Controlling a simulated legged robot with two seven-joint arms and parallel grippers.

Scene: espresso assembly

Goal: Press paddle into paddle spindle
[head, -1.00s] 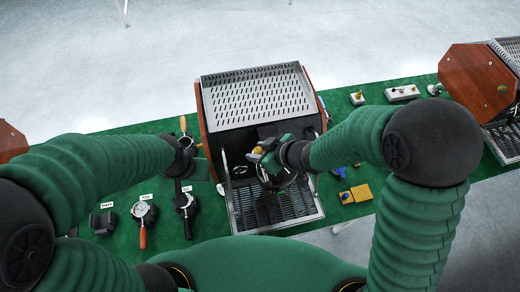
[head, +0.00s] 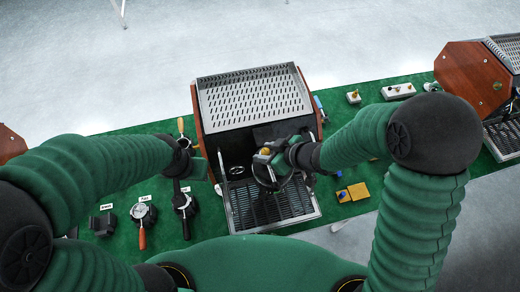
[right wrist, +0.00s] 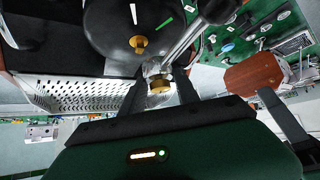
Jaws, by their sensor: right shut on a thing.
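In the right wrist view my right gripper (right wrist: 158,92) is shut on a small part with a brass end (right wrist: 160,85), which I take to be the paddle. A bright metal rod (right wrist: 183,42) runs up from it to a black knob. Just beyond is a round black body (right wrist: 112,30) of the machine with a brass stub (right wrist: 138,42), perhaps the paddle spindle. The brass end and stub appear apart. In the head view my right gripper (head: 264,160) is at the machine's front and hides the contact area. My left gripper (head: 216,172) is left of the machine; its jaws are unclear.
The espresso machine (head: 256,100) stands on the green table, its drip tray (head: 268,205) below my right gripper. Portafilters (head: 142,214) and other parts lie at left. Yellow blocks (head: 358,191) and small fittings (head: 398,91) lie at right. A second machine (head: 470,80) stands further right.

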